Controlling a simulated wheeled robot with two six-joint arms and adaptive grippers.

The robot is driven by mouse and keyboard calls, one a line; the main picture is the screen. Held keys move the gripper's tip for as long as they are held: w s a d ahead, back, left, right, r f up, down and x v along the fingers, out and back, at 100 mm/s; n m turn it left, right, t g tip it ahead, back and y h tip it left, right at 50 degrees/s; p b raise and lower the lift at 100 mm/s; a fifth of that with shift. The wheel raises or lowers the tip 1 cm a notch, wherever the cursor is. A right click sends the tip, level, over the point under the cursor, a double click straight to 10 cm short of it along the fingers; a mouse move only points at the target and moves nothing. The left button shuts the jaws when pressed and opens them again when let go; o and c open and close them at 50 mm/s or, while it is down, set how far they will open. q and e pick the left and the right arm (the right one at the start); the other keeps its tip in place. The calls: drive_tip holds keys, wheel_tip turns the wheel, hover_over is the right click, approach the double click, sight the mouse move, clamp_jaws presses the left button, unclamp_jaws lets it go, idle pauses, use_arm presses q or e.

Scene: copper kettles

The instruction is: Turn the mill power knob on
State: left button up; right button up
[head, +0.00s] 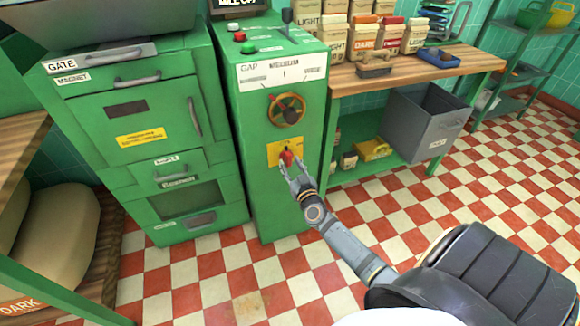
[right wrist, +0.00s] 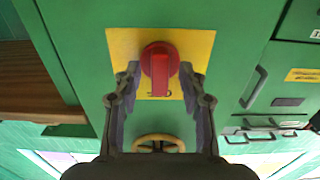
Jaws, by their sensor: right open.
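The red mill power knob (head: 286,157) sits on a yellow plate (head: 273,153) low on the front of the green mill cabinet (head: 260,205). In the right wrist view the knob (right wrist: 160,62) shows its raised bar in line with the fingers. My right gripper (head: 288,172) is at the knob, and in the wrist view (right wrist: 159,78) its fingers are open, one on each side of it. I cannot tell whether they touch it. A dark sign (head: 238,3) above the cabinet seems to read "MILL OFF". My left gripper is not in view.
A brass handwheel (head: 286,110) is above the knob, under a gap scale. Red and green buttons (head: 247,48) are on the cabinet top. A green gate and magnet unit (head: 140,120) stands left. A wooden bench (head: 470,60) with bags and a grey bin (head: 425,120) are right.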

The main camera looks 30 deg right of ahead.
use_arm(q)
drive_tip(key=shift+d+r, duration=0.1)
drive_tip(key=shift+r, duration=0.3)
use_arm(e)
drive_tip(key=shift+w+d, duration=0.1)
drive_tip(key=shift+w, duration=0.3)
clamp_jaws()
